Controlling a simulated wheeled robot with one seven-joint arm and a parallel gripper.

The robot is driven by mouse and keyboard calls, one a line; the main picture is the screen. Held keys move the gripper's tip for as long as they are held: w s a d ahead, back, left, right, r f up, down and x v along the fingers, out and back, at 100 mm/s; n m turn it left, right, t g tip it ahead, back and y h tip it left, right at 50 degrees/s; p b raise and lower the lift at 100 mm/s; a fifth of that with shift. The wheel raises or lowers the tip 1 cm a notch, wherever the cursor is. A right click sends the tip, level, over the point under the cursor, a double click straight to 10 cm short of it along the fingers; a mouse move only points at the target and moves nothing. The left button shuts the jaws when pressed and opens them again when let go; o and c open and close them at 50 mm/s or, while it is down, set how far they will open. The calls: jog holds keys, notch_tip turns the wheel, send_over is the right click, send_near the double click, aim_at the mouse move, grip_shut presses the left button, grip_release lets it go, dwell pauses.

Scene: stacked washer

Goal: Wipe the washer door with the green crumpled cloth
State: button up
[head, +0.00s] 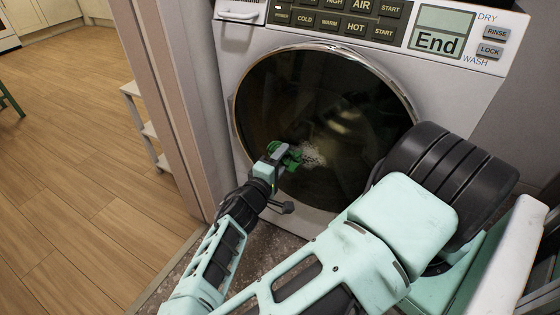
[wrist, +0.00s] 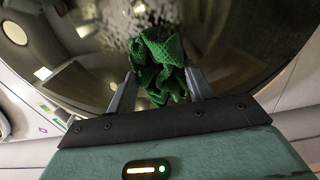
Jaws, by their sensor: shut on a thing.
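The washer door (head: 345,105) is a round, dark glass door with a metal rim on the white washer. A whitish speckled patch (head: 313,155) shows on its lower middle glass, and a pale speckled area (wrist: 130,18) shows above the cloth in the wrist view. My gripper (head: 281,158) is in front of the lower left part of the door. It is shut on the green crumpled cloth (wrist: 158,66), which sticks out beyond the fingertips toward the glass. The cloth (head: 293,160) lies just left of the patch in the head view. I cannot tell whether it touches the glass.
The washer's control panel (head: 345,22) with a display reading "End" is above the door. A door frame post (head: 168,100) stands left of the washer, with white shelves (head: 147,128) behind it. Open wooden floor (head: 75,150) lies further left.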

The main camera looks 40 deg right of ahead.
aim_at(293, 165)
jog(key=shift+d, duration=0.1)
jog(key=shift+s+d+p, duration=0.25)
jog(key=shift+s, duration=0.65)
jog(key=shift+s+d+p, duration=0.25)
jog(key=shift+s, duration=0.6)
jog(key=shift+s+d+p, duration=0.25)
jog(key=shift+s+d, duration=0.25)
jog(key=shift+s, duration=0.8)
jog(key=shift+s+d+p, duration=0.2)
jog(key=shift+s+d, duration=0.35)
jog(key=shift+s, duration=0.75)
jog(key=shift+s+d+p, duration=0.25)
jog(key=shift+s+d, duration=0.25)
jog(key=shift+s, duration=0.8)
jog(key=shift+d+r, duration=0.1)
jog(key=shift+w, duration=0.15)
